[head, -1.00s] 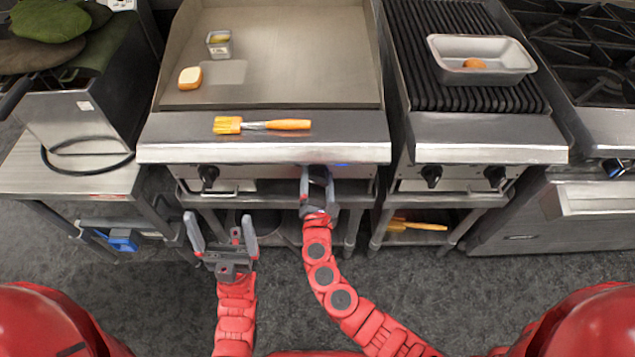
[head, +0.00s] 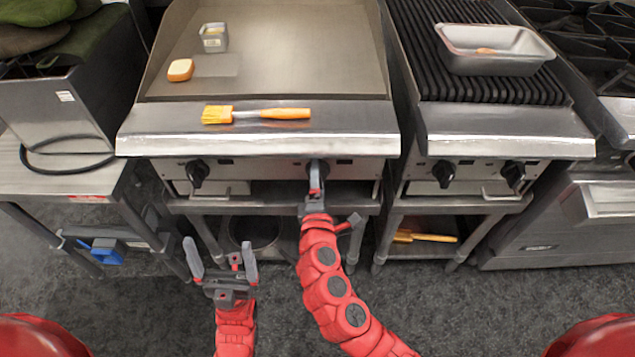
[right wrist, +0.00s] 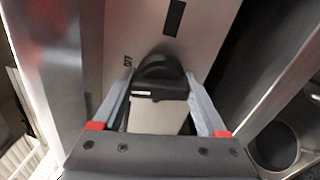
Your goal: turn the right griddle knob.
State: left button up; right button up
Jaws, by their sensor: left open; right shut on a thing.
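The griddle (head: 270,142) stands in the middle of the head view with black knobs on its front panel. Its left knob (head: 197,173) is in plain sight. My right gripper (head: 316,180) is at the right griddle knob and covers most of it. In the right wrist view, the black right griddle knob (right wrist: 160,68) sits between the two fingers of my right gripper (right wrist: 162,98), which is shut on it. My left gripper (head: 221,262) is open and empty, low in front of the griddle stand, clear of the knobs.
A brush (head: 258,114) lies on the griddle's front ledge. The charbroiler (head: 500,140) at right carries a metal pan (head: 495,50). The floor in front is free.

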jog(key=shift+f+m+b, duration=0.1)
jog(key=shift+m+b, duration=0.65)
jog(key=shift+m, duration=0.15)
jog(key=o, duration=1.3)
jog(key=shift+s, duration=0.15)
jog(key=s, duration=1.7)
